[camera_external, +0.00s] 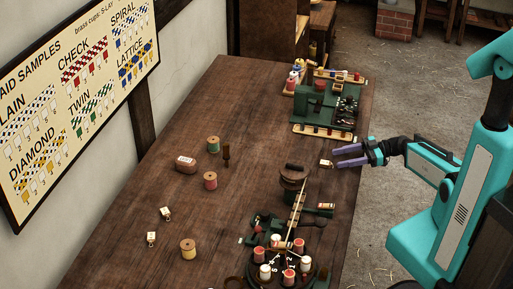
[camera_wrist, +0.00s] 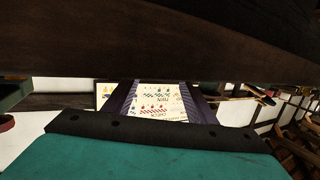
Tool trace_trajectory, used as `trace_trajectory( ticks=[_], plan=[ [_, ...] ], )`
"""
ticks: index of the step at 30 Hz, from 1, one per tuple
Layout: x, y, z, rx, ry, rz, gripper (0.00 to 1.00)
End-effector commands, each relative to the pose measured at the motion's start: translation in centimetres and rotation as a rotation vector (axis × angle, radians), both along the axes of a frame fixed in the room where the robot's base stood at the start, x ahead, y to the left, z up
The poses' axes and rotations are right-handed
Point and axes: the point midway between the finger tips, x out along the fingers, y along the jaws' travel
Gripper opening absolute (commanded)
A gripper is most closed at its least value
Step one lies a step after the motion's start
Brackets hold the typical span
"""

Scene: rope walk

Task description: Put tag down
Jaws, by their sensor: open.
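A small cream tag (camera_external: 326,163) with a darker mark lies near the right edge of the wooden table (camera_external: 125,235) in the outside view. My gripper (camera_external: 337,156) reaches in from the right with its purple fingers apart. The tag is just left of the fingertips, outside the jaws; I cannot tell if it touches a finger. Two more cream tags, one (camera_external: 166,213) and another (camera_external: 151,238), lie at the left of the table. In the wrist view, my gripper's fingers (camera_wrist: 160,88) stand apart, with only the distant wall chart seen between them; no tag is discernible there.
A green machine (camera_external: 315,103) stands beyond my gripper, and a round spool stand (camera_external: 279,273) is nearer the camera. A sample chart (camera_external: 78,95) hangs at left.

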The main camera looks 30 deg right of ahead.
Motion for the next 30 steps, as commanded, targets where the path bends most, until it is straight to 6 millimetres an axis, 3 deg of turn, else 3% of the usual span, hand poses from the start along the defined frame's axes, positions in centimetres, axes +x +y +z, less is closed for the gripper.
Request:
trace_trajectory(
  ticks=[15,30],
  plan=[
    [1.5,4.1,-1.1,0.000,0.000,0.002,0.51],
    [1.6,4.4,-1.2,0.000,0.000,0.000,0.51]
  ],
)
